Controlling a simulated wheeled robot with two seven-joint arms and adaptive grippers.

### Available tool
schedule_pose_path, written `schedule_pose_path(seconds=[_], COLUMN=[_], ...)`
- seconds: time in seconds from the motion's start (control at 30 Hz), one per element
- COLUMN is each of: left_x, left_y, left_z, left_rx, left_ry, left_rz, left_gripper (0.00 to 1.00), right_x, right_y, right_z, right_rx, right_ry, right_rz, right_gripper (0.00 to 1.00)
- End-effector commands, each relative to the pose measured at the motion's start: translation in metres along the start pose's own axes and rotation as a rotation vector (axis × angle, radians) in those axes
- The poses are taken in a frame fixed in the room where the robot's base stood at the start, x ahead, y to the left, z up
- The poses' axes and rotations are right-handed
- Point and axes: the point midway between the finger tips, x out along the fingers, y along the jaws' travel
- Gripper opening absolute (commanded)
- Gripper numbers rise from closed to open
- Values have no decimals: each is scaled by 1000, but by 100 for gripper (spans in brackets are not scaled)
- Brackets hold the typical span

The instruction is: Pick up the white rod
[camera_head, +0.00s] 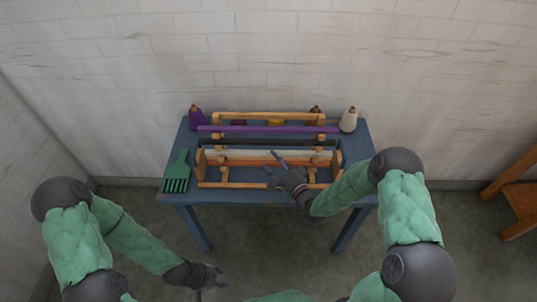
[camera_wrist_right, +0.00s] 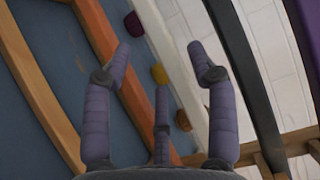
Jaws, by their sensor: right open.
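The white rod (camera_head: 240,153) lies across the wooden rack (camera_head: 201,165) on the blue table, between an orange rod (camera_head: 240,162) and a dark rod (camera_head: 265,143). My right gripper (camera_head: 278,166) is over the front of the rack, near the rods' middle. In the right wrist view its fingers (camera_wrist_right: 163,62) are spread and empty. The white rod (camera_wrist_right: 165,50) runs diagonally there, beyond the orange rod (camera_wrist_right: 110,50); contact with the fingers cannot be told. My left gripper (camera_head: 216,277) hangs open and empty, low in front of the table.
A wooden chair (camera_head: 518,195) is at the far right.

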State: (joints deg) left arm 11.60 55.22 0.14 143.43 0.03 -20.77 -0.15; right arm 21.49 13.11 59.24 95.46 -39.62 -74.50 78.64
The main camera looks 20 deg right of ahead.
Motion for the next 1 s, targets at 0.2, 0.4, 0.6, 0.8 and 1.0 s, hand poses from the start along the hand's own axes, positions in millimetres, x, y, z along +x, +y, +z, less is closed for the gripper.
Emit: schedule_pose_path(seconds=[0.2,0.4,0.6,0.8,1.0], left_x=[13,15,14,14,14], left_y=[-5,-5,-5,-5,-5], left_z=[0,-1,-1,-1,-1], left_rx=[0,0,0,0,0], left_ry=[0,0,0,0,0], left_rz=[0,0,0,0,0], left_gripper=[40,40,40,40,40], right_x=[31,41,40,40,40], right_y=[-2,-3,-4,-4,-4], right_z=[3,2,2,2,2], right_rx=[-1,0,0,0,0], right_ry=[-2,0,0,0,0], right_rz=[-1,1,0,1,0], right_gripper=[58,58,50,0,0])
